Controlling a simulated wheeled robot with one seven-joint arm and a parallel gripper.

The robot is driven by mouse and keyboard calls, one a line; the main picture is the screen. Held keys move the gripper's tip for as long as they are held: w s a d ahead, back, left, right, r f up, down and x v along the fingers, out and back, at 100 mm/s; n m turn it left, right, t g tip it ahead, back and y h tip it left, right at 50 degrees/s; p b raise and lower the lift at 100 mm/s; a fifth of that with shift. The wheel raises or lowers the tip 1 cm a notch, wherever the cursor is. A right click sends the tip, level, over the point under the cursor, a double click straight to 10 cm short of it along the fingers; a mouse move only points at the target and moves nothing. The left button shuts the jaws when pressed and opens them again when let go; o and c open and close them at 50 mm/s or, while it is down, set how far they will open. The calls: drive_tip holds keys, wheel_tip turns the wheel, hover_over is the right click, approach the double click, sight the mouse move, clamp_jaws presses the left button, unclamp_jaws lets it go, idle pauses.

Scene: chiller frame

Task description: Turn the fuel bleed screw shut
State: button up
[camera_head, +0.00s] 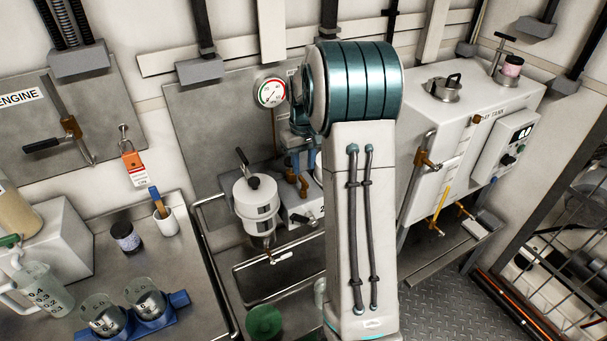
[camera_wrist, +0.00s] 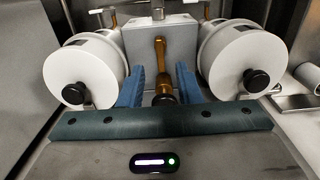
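In the wrist view my gripper (camera_wrist: 160,72) has its two blue fingers apart, with a clear gap between them. A brass lever (camera_wrist: 160,55) on a grey box lies in that gap, with a dark round end (camera_wrist: 163,99) nearer me. No contact with the fingers shows. White filter housings stand on either side, the left one with a black knob (camera_wrist: 74,93) and the right one with a black knob (camera_wrist: 257,80). I cannot tell which fitting is the fuel bleed screw. In the head view my arm hides much of the filter unit; one white housing (camera_head: 257,208) shows.
A pressure gauge (camera_head: 271,92) is on the back panel. A white day tank (camera_head: 440,145) stands right of my arm. Jugs and beakers (camera_head: 150,302) crowd the left bench. The filter housings flank my fingers closely.

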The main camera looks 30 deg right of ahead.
sight(304, 180)
drive_tip(key=shift+f, duration=2.35)
clamp_jaws()
